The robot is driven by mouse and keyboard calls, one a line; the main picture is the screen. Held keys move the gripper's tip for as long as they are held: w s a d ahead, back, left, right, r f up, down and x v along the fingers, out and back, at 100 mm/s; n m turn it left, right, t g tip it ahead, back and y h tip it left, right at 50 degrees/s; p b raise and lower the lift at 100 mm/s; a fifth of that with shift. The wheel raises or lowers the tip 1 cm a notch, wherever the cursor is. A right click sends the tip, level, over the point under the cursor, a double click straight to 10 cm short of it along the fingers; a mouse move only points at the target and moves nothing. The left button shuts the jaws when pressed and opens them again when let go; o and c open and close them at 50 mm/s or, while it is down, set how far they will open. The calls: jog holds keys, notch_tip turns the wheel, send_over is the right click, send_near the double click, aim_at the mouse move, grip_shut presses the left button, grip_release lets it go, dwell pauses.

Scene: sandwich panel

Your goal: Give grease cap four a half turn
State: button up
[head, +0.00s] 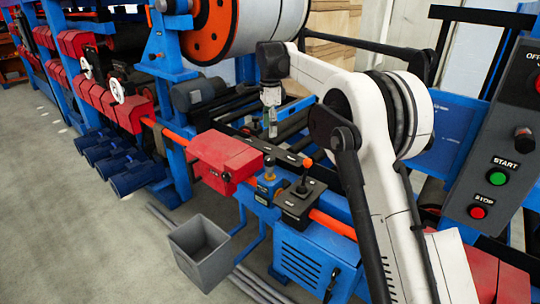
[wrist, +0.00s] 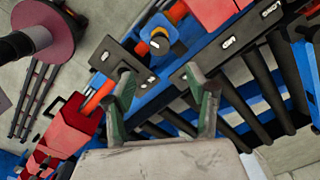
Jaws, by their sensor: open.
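My gripper (wrist: 158,76) shows its two green-padded fingers spread apart, with nothing between them, in the wrist view. In the head view my gripper (head: 270,122) hangs pointing down above the dark rollers, behind the red box. A small round orange cap (wrist: 158,43) with a pale label sits on a blue block, beyond the fingertips and apart from them. In the head view a small brass-coloured fitting (head: 269,171) stands on a blue block right of the red box. I cannot read a number on either, so I cannot tell which is grease cap four.
A red box (head: 225,157) and a black plate with a lever (head: 303,190) stand near the fitting. An orange bar runs along the machine's front. A grey bin (head: 200,250) stands on the floor. A control panel (head: 497,160) with green and red buttons is at right.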

aim_at(270, 158)
notch_tip(270, 158, down, 13)
jog(key=n+p, duration=0.4)
jog(key=n, duration=1.5)
jog(key=shift+c, duration=0.3)
jog(key=c, duration=1.1)
